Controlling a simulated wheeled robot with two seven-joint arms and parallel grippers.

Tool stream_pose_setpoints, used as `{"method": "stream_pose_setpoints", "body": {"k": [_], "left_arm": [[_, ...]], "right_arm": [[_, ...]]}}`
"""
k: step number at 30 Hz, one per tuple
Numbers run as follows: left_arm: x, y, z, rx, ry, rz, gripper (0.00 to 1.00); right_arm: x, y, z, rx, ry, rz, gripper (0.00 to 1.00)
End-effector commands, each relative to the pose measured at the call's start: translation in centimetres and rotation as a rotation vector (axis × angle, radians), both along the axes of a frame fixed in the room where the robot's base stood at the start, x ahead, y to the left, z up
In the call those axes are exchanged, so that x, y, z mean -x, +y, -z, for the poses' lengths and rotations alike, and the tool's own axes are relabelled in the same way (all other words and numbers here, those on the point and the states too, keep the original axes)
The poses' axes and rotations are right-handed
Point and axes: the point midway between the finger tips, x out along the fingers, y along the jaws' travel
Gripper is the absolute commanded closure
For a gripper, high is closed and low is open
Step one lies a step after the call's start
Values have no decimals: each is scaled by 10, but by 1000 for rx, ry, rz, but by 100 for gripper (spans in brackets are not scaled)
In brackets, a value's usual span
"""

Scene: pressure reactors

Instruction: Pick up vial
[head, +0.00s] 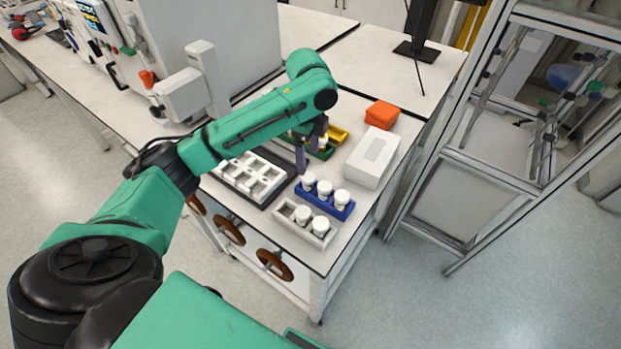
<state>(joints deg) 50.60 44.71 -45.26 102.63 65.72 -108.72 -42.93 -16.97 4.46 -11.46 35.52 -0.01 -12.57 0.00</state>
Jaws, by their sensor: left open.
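White-capped vials stand in two racks near the table's front corner. The blue rack (333,209) holds three: a left vial (309,181), a middle vial (325,188) and a right vial (342,197). The light grey rack (292,221) in front holds two, a vial (302,214) and another vial (320,226). My left gripper (313,158) points down just behind the blue rack, near its left vial. It is open, and I see nothing held. A small white top shows by the fingers at the green rack (324,153), partly hidden. My right gripper is not in view.
A white tray with compartments (236,180) sits on a dark base left of the racks. A white box (371,158), an orange box (381,114) and a yellow rack (338,133) stand behind. A white machine (205,45) and a metal frame (460,160) flank the area.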

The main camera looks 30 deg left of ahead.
Motion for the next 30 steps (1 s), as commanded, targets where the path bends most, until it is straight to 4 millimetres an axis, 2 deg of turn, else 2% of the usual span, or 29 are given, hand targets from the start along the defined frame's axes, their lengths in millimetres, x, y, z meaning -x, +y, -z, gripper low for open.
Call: {"method": "stream_pose_setpoints", "body": {"k": [3,5,8,12,15,21,22,28,30], "left_arm": [[1,1,24,-1,3,-1,17],[0,0,32,-1,1,-1,17],[0,1,44,-1,2,-1,17],[1,1,70,0,3,0,17],[1,1,86,-2,0,0,17],[0,1,90,-1,-3,0,17],[0,1,90,-1,-3,0,21],[0,1,90,-1,-3,0,97],[0,1,90,-1,-3,0,100]], "right_arm": [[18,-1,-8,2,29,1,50],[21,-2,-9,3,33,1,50],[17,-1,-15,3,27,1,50],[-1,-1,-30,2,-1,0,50],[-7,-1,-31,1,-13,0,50],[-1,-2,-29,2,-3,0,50],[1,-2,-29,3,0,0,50],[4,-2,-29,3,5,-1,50],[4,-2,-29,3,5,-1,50]]}}
